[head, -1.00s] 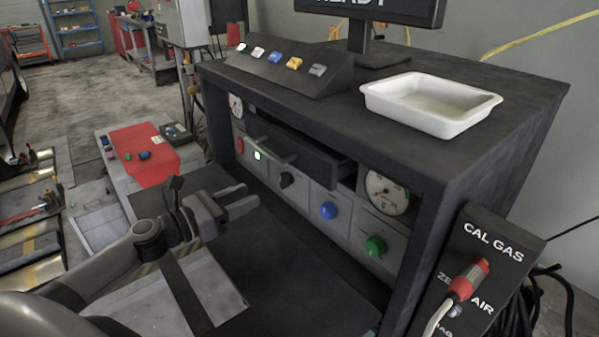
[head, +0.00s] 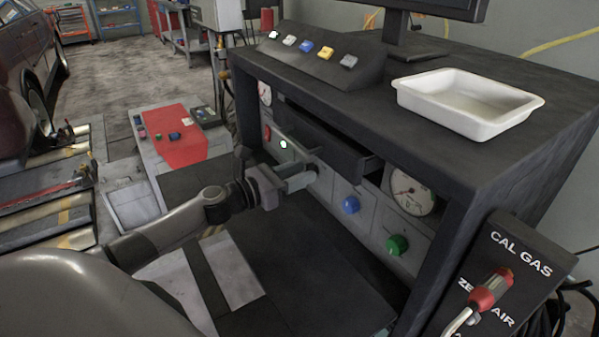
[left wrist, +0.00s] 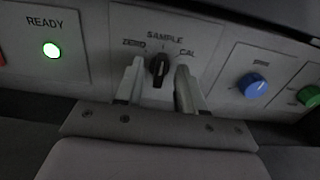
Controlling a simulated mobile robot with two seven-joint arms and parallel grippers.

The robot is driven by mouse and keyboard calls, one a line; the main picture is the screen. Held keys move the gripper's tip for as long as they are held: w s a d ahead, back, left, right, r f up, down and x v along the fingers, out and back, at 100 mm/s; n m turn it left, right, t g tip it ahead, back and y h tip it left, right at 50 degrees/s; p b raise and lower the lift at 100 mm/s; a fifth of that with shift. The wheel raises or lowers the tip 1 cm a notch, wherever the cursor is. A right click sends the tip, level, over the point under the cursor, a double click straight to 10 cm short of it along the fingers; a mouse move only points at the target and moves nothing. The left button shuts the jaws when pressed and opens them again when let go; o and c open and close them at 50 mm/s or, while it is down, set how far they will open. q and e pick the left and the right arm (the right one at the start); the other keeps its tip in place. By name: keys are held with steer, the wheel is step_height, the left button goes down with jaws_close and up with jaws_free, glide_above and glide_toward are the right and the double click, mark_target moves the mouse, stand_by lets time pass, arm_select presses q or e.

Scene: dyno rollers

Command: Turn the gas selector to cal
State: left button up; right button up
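The gas selector (left wrist: 160,68) is a black knob on a grey panel marked ZERO, SAMPLE and CAL in the left wrist view. Its pointer stands upright, toward SAMPLE. My left gripper (left wrist: 157,82) is open, with one finger on each side of the knob; a small gap seems to show on both sides. In the head view my left gripper (head: 300,178) is at the panel front and hides the knob. My right gripper is not in view.
A lit READY lamp (left wrist: 51,50) is left of the selector. A blue knob (head: 351,205) and a green knob (head: 397,245) are to its right. An open drawer (head: 330,145) juts out above. A white tray (head: 465,103) sits on the cabinet top.

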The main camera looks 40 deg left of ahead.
arm_select(q)
steer(key=shift+w+d, duration=0.1)
steer(key=shift+w, duration=0.1)
jaws_close()
steer(key=shift+m, duration=1.1)
steer(key=m, duration=0.2)
steer(key=shift+d+f+m, duration=0.1)
steer(key=shift+m, duration=0.2)
steer(key=m+b, duration=0.2)
steer(key=m, duration=0.3)
steer(key=shift+s+d, duration=0.1)
steer(key=shift+m, duration=0.3)
